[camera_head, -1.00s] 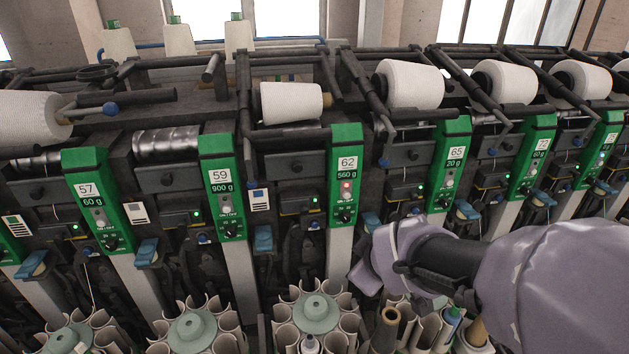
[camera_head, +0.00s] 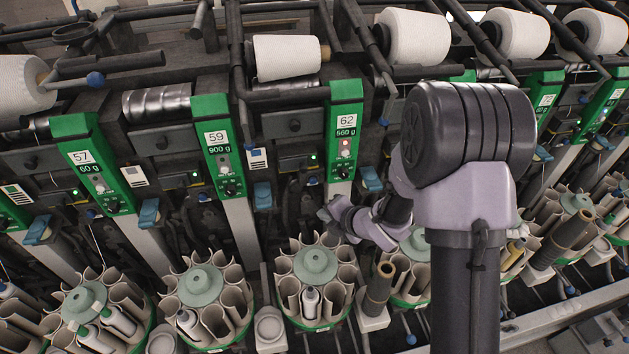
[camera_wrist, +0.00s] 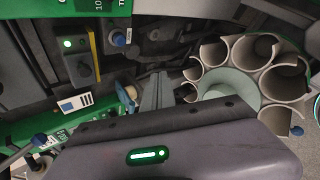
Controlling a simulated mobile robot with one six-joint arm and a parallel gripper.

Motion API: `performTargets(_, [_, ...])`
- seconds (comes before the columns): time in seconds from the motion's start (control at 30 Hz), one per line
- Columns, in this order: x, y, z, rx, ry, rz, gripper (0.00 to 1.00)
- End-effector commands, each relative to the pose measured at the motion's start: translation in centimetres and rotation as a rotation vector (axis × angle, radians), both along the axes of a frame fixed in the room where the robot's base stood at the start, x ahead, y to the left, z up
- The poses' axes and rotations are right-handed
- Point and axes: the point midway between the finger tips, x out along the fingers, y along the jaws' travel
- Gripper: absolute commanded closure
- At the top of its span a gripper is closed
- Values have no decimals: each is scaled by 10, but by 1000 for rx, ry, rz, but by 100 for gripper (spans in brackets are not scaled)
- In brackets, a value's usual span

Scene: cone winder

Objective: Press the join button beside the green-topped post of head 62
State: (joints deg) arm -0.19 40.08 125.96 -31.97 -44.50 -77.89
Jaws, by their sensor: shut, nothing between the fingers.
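My gripper (camera_head: 327,212) is below the post's green part, in front of the machine, apart from the button.
A round magazine of tubes (camera_head: 315,265) stands below head 62, close under my gripper. A brown tube (camera_head: 378,285) stands right of it. Post 59 (camera_head: 217,140) is to the left, and a blue lever (camera_head: 370,178) is right of post 62. A yarn cone (camera_head: 287,57) sits above.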

Motion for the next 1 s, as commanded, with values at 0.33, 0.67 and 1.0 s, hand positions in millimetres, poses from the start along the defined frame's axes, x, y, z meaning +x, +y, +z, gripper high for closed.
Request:
performTargets(0.33, [43,9,4,1,0,-1,100])
performTargets(0.67, [80,16,1,1,1,-1,100])
performTargets(1.0, [85,17,0,1,1,-3,100])
